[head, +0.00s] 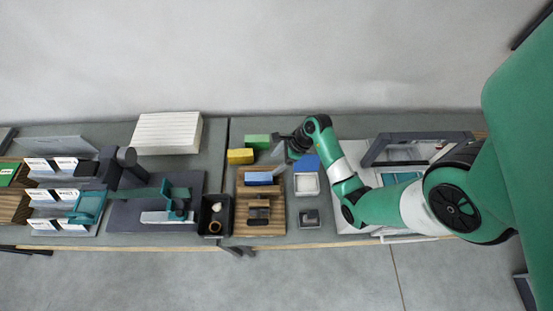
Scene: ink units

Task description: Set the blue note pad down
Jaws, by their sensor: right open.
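A flat blue piece (308,163), which may be the blue note pad, lies on the grey table behind a white square tray. The right arm partly covers it. A lighter blue block (258,178) sits on a wooden ribbed rack (242,200); I cannot tell which of the two is the note pad. My right gripper (280,154) is open, above the table between the rack and the flat blue piece. I see nothing held in it, though its fingertips are small and blurred. My left gripper is not in view.
A yellow block (240,156) and a green block (257,141) lie behind the rack. The white tray (307,184) and a small grey tray (309,218) stand right of it. A black bin (214,214) is left. A ribbed white block (167,132) lies further left.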

